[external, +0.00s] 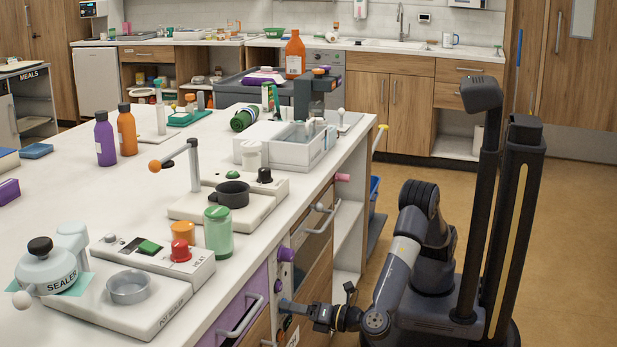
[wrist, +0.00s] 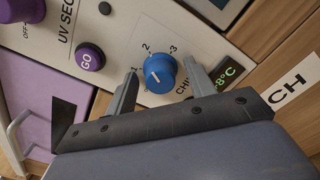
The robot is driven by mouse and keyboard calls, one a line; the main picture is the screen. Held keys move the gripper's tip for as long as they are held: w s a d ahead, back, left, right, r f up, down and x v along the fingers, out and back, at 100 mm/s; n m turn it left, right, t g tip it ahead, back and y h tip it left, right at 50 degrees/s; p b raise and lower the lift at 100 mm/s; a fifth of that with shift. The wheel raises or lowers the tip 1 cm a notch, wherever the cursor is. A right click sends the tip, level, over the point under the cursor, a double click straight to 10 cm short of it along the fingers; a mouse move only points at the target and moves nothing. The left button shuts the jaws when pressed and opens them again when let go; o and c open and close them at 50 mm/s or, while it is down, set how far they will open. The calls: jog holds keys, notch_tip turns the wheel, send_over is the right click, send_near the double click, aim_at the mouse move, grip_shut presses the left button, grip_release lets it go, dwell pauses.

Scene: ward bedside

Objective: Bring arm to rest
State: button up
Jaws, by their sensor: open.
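My gripper (external: 300,310) is low at the front of the counter, close to the cabinet panel. In the wrist view my gripper (wrist: 160,76) is open, one finger on each side of a blue dial (wrist: 160,72). The dial has a white pointer line and the numbers 1, 2 and 3 around it. I cannot tell whether the fingers touch it. My arm (external: 395,275) reaches left from my base, bent and low beside the counter.
A purple GO button (wrist: 90,58) and a purple drawer (wrist: 45,130) lie left of the dial; a green °C display (wrist: 228,77) is at its right. Drawer handles (external: 245,316) stick out from the counter front. The floor (external: 570,230) at right is clear.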

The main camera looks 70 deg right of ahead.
jog(key=s+p, duration=0.3)
jog(key=s, duration=0.7)
jog(key=w+b, duration=0.3)
jog(key=w, duration=0.7)
jog(key=shift+w+f+b, duration=0.15)
jog(key=shift+f+b, duration=0.05)
jog(key=shift+b, duration=0.2)
jog(key=s+n+p, duration=1)
jog(key=s+n, duration=0.1)
jog(key=shift+r+n+p, duration=0.2)
jog(key=shift+n+p, duration=0.1)
jog(key=shift+p, duration=0.05)
jog(key=shift+o, duration=0.2)
